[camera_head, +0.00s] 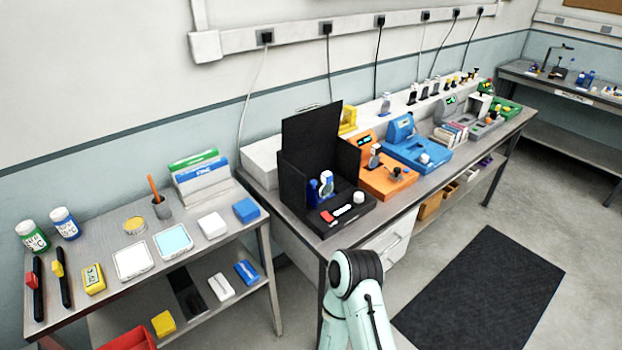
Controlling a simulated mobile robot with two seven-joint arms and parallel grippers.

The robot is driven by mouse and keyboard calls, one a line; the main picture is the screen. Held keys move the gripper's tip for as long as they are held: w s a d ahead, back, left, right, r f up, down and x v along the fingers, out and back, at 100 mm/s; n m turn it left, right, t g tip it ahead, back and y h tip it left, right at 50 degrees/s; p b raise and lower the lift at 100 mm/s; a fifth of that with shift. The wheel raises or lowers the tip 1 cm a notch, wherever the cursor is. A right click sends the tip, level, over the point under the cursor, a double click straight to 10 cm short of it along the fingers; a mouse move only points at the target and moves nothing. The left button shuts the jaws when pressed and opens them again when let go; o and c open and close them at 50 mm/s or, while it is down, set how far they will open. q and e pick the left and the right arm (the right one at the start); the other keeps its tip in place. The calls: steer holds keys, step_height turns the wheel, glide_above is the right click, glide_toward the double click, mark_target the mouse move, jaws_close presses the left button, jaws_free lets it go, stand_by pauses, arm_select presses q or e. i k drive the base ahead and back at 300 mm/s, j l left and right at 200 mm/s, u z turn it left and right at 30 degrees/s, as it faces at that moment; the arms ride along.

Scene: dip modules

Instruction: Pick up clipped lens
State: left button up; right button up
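A small white ring-shaped piece (326,181) stands upright inside a black open-fronted station (299,183) on the long bench. It may be the clipped lens, but it is too small to tell for sure. A blue piece (313,192) stands right beside it; I cannot tell whether they touch. Part of a mint-green arm of mine shows at the bottom centre, in front of the bench. Neither of my grippers is in view.
An orange station (392,185) and a blue station (425,153) stand right of the black one. A left side table (110,228) holds bottles, boxes and trays. Floor around the black mat (480,290) is clear.

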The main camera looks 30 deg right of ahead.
mark_target(325, 192)
steer(key=z, duration=1.3)
